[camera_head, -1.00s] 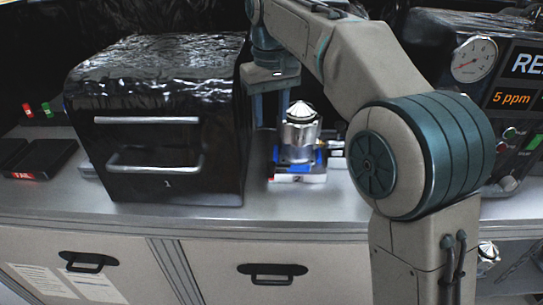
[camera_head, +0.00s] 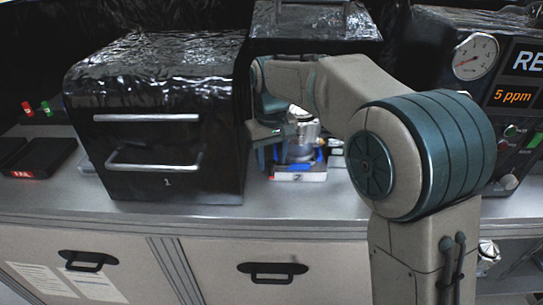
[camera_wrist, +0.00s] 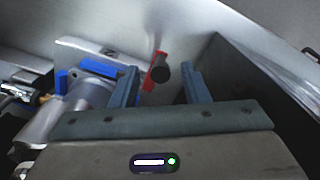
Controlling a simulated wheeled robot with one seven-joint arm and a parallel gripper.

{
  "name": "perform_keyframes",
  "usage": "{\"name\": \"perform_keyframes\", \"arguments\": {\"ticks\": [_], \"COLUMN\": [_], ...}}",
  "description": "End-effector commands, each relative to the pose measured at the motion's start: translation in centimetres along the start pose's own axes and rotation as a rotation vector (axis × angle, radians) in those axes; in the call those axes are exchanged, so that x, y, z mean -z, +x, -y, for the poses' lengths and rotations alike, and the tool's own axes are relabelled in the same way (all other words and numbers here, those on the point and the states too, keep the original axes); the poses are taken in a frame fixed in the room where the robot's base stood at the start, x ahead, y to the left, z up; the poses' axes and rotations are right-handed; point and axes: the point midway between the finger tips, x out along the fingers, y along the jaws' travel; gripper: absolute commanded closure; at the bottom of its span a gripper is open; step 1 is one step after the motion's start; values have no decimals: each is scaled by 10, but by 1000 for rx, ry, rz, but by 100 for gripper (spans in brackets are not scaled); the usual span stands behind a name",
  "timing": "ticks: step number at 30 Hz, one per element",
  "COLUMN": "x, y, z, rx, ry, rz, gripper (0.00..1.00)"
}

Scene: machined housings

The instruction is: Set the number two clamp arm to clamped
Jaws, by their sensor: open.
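The number two fixture (camera_head: 298,177), with a white label marked 2, stands on the bench right of the black cabinet. A shiny metal housing (camera_head: 300,148) sits upright on it between blue blocks; it also shows at the left in the wrist view (camera_wrist: 88,96). The clamp arm (camera_wrist: 157,70) appears as a red bar with a dark round knob, between and just beyond my fingertips. It is hidden in the head view. My gripper (camera_wrist: 160,84) is open, one finger either side of the knob, with no clear contact. In the head view, it is beside the housing's left.
The black cabinet (camera_head: 160,135) marked 1 stands close left of my gripper; a dark wall also rises close to the right finger in the wrist view. A panel with a gauge (camera_head: 475,56) is at the right. Another black box (camera_head: 313,22) is behind.

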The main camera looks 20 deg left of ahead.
Motion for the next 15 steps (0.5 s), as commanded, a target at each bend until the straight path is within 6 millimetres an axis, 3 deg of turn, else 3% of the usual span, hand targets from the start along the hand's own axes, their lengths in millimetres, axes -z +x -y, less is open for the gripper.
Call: {"name": "perform_keyframes", "arguments": {"ticks": [3,8,15], "x": [0,0,0], "y": [0,0,0], "z": [0,0,0], "rx": [0,0,0], "ry": [0,0,-8], "rz": [0,1,0], "gripper": [58,100,100]}}
